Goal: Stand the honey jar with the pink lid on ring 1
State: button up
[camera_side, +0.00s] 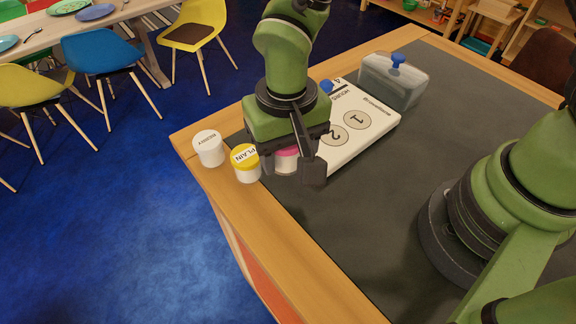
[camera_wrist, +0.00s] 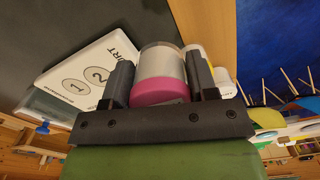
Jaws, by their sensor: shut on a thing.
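The honey jar with the pink lid (camera_side: 287,153) is between the fingers of my gripper (camera_side: 291,165), partly hidden by them in the side view. In the wrist view its pale body (camera_wrist: 160,62) and pink lid (camera_wrist: 160,92) sit between the two dark fingers of my gripper (camera_wrist: 159,76), shut on it. I cannot tell whether its base touches the table. A white board (camera_side: 374,139) lies just right of my gripper in the side view. Ring 1 (camera_side: 356,119) on it is empty; ring 2 (camera_side: 337,135) is nearer the gripper. Both rings also show in the wrist view (camera_wrist: 77,87).
A white-lidded jar (camera_side: 209,149) and a yellow-lidded jar marked PLAIN (camera_side: 246,164) stand left of my gripper near the table's wooden edge. A clear box with a blue knob (camera_side: 395,82) stands behind the board. The grey mat (camera_side: 370,220) in front is clear.

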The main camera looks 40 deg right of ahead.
jog(key=w+d+r, duration=0.3)
jog(key=d, duration=0.5)
jog(key=r, duration=0.1)
send_over(359, 121)
notch_tip(359, 121, down, 9)
jog(key=shift+f, duration=0.1)
jog(key=o, duration=1)
